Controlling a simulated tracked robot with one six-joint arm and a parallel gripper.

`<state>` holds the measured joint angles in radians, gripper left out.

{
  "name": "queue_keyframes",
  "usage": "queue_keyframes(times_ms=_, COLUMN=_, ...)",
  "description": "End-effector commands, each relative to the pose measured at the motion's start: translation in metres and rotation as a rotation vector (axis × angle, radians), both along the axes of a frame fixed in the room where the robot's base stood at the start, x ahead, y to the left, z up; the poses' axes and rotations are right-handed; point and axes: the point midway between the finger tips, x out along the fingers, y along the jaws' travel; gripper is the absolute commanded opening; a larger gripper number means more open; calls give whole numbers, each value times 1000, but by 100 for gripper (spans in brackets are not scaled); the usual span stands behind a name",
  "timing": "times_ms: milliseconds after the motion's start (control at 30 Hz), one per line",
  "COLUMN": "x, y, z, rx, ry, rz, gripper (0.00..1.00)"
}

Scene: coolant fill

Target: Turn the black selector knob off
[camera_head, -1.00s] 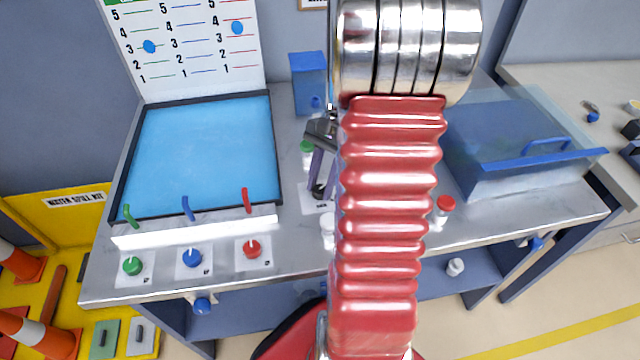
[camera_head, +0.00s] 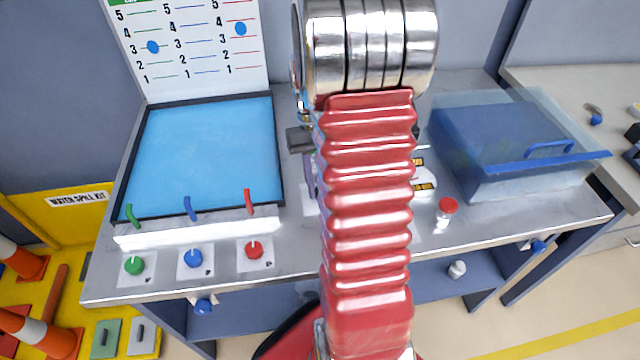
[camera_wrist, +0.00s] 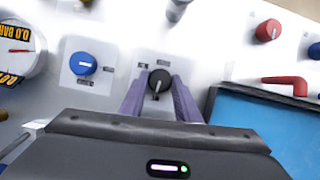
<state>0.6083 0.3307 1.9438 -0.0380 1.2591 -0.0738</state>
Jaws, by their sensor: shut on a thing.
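The black selector knob (camera_wrist: 159,78) is on a white plate in the wrist view, with small labels around it that I cannot read. A pale pointer mark shows on its face. My gripper (camera_wrist: 159,88) has its two purple fingers on either side of the knob and is shut on it. In the head view, my red arm hides the knob and most of the gripper; only a sliver of a purple finger (camera_head: 309,178) shows at the arm's left edge.
A blue knob (camera_wrist: 83,63) sits on its own plate beside the black one, with a gauge (camera_wrist: 18,52) beyond it. A red lever (camera_wrist: 286,84) and blue tank (camera_wrist: 250,112) lie on the other side. A lidded blue bin (camera_head: 490,150) stands right on the bench.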

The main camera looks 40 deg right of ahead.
Motion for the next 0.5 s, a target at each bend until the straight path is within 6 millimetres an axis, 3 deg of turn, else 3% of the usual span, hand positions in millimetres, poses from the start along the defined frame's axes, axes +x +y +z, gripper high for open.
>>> queue_keyframes(times_ms=500, x=5, y=1, z=2, rx=-4, ry=-13, rz=129, gripper=7)
